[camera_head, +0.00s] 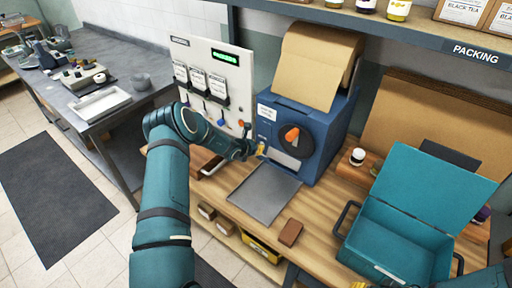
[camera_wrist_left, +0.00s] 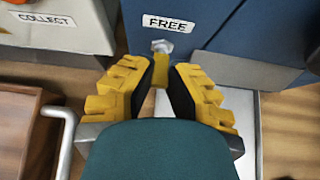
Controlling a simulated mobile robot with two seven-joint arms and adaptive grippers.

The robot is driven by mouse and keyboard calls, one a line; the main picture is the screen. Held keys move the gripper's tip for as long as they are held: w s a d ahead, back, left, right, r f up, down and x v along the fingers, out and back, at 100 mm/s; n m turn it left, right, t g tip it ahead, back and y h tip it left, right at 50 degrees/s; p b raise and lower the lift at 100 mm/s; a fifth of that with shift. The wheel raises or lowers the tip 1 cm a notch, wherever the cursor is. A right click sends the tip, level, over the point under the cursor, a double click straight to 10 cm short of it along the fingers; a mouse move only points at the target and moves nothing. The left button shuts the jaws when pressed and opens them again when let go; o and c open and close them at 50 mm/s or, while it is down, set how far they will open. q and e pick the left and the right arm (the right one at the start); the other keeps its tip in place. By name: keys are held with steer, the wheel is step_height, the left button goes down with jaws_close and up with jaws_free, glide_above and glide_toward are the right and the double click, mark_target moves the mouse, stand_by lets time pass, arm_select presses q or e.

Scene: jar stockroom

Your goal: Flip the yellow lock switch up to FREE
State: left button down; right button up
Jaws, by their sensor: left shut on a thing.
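The yellow lock switch (camera_wrist_left: 161,70) is a small lever on a metal base on the blue machine (camera_head: 327,133), below a white FREE label (camera_wrist_left: 168,24). In the left wrist view the lever hangs below the base, between my yellow-padded fingers. My left gripper (camera_wrist_left: 161,82) is shut on it. In the head view my left gripper (camera_head: 256,149) is at the machine's lower left front corner, and the switch there is mostly hidden. Yellow and dark parts of my right gripper (camera_head: 398,284) seem to show at the bottom edge, cut off, so its opening is unclear.
A grey plate (camera_head: 264,192) lies before the machine. A white panel (camera_head: 222,68) with cards and knobs stands left. A brown block (camera_head: 290,232), a small jar (camera_head: 357,156) and an open teal case (camera_head: 393,243) are on the wooden bench. A shelf (camera_head: 400,28) runs above.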

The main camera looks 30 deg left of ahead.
arm_select(q)
steer(key=shift+w+r+g, duration=0.2)
steer(key=shift+r+g, duration=0.25)
steer(key=shift+g, duration=0.45)
steer(key=shift+r+g, duration=0.1)
steer(key=shift+g, duration=0.4)
steer(key=c, duration=0.9)
jaws_free()
steer(key=shift+w, duration=0.1)
steer(key=shift+c, duration=0.2)
steer(key=v, duration=1.2)
steer(key=shift+d, duration=0.15)
